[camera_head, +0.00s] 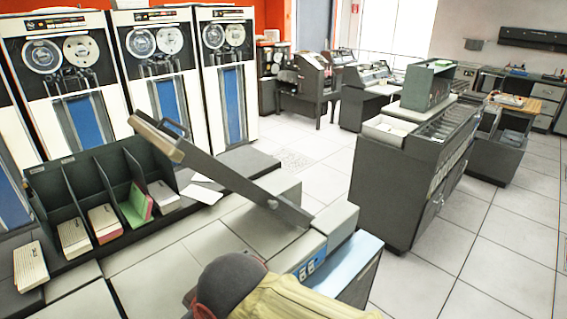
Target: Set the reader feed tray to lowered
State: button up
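The reader feed tray (245,185) looks like the long grey channel at the centre left. It is tilted, with its high end at the upper left and its low end at the right, on top of the grey card reader (315,240). A tan block (157,139) and a dark loop-shaped handle (174,127) are at its high end. The high end stands clear above the card bins. My gripper is not seen in this view, and nothing visible touches the tray.
A figure in a dark cap (230,285) and yellow top (285,300) fills the bottom centre, partly hiding the reader. Card bins (85,185) with several card decks stand at left. Tape drives (150,60) stand behind. Another grey machine (410,170) stands right; the floor (470,240) there is clear.

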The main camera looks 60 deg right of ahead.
aim_at(177, 148)
jog(key=l+z, duration=0.35)
jog(key=l, duration=1.15)
